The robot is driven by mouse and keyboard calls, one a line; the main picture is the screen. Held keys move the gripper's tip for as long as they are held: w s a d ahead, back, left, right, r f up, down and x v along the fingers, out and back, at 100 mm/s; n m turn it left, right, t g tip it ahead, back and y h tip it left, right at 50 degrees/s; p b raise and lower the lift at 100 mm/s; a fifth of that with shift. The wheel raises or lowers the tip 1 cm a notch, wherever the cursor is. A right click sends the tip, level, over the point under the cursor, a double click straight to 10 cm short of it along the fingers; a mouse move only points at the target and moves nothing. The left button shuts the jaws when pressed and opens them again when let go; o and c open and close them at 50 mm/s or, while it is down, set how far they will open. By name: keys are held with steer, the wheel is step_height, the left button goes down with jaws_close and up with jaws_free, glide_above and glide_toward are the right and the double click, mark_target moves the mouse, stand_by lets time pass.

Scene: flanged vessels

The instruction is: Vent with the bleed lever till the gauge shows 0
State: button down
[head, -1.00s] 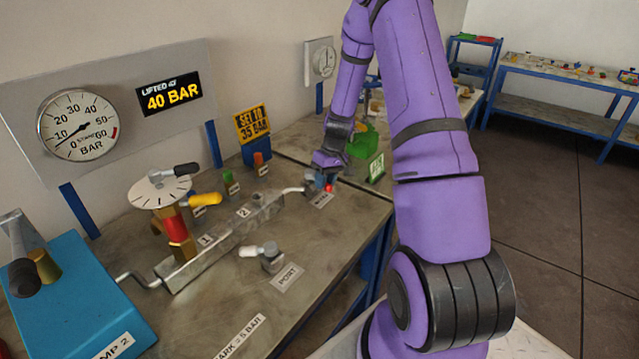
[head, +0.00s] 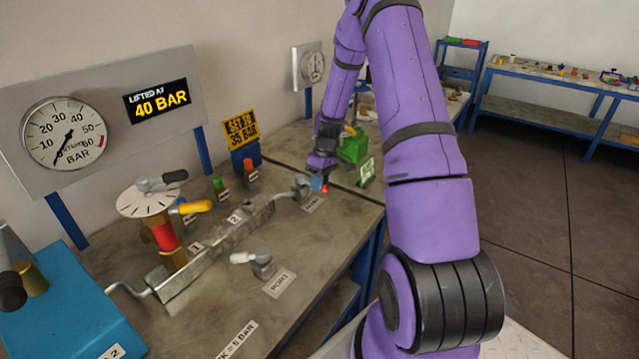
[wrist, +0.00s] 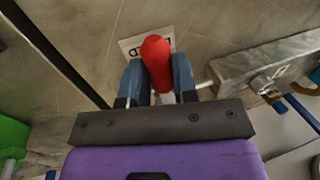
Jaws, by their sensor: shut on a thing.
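The bleed lever has a red grip (wrist: 157,62), which sits between the two blue fingers of my gripper (wrist: 158,82) in the wrist view. My gripper is shut on it. In the head view my gripper (head: 319,180) is at the far end of the metal manifold, and only a bit of the red lever (head: 325,188) shows. A white label lies on the bench under the lever, partly covered in the wrist view. The round gauge (head: 64,133) is at the left on a grey panel. Its needle points down-left, at or very near 0.
A sign (head: 157,101) reads "lifted at 40 bar". The manifold (head: 215,245), a red-and-brass valve (head: 165,238) with a dial, and a white-handled port valve (head: 262,264) stand on the bench. A blue pump (head: 60,310) is at the left. A green object (head: 352,148) stands behind my gripper.

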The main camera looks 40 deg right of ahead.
steer(key=c, duration=0.9)
jaws_free()
steer(key=shift+d, duration=0.1)
steer(key=shift+r, duration=0.1)
steer(key=v, duration=1)
steer(key=shift+r, duration=0.3)
steer(key=shift+d, duration=0.1)
